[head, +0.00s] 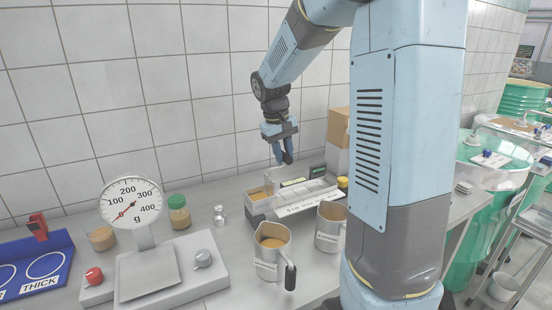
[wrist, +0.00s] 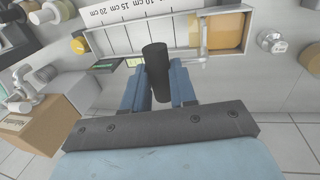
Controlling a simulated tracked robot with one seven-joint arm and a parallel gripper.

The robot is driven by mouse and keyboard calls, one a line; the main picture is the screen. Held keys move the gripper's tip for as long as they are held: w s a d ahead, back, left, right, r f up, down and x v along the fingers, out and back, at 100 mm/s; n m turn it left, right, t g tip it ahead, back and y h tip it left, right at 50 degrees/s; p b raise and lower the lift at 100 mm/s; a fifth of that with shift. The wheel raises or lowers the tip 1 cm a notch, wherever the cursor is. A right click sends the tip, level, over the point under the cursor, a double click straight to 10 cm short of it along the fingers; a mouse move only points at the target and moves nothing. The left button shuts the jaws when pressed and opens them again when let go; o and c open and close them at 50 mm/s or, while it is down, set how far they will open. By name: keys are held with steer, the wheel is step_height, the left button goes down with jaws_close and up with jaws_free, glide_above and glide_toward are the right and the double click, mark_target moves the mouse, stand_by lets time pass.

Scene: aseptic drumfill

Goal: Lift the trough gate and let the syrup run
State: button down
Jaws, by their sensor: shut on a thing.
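My gripper (head: 286,158) hangs above the back of the trough (head: 315,199), clear of it in the head view. It is shut on a dark cylinder (wrist: 156,68), which sticks out between the fingers in the wrist view. I cannot tell whether this cylinder belongs to the gate. The trough is a long, pale, shallow channel with a centimetre scale. Amber syrup (wrist: 218,30) sits in its end compartment, at the left end in the head view (head: 256,194). A small upright piece (head: 268,184) stands beside the syrup; I cannot tell if it is the gate.
Two metal jugs (head: 270,252) (head: 329,232) with brown contents stand in front of the trough. A timer with a green display (head: 317,170) is behind it. A dial scale (head: 131,205), jars and a blue tray (head: 45,262) are left.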

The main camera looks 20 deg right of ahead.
steer(key=shift+w+r, duration=0.15)
steer(key=shift+r, duration=0.1)
steer(key=c, duration=0.9)
jaws_free()
step_height(320, 180, up, 13)
steer(key=a, duration=0.2)
steer(key=shift+s+a+r, duration=0.2)
steer(key=shift+a, duration=0.15)
steer(key=s+a+f+t+y, duration=0.1)
steer(key=s+f+t, duration=0.1)
steer(key=s, duration=1.1)
steer(key=s+a+f+m+t+y, duration=0.1)
steer(key=s+f+t, duration=0.2)
steer(key=s, duration=0.9)
steer(key=shift+s+a, duration=0.35)
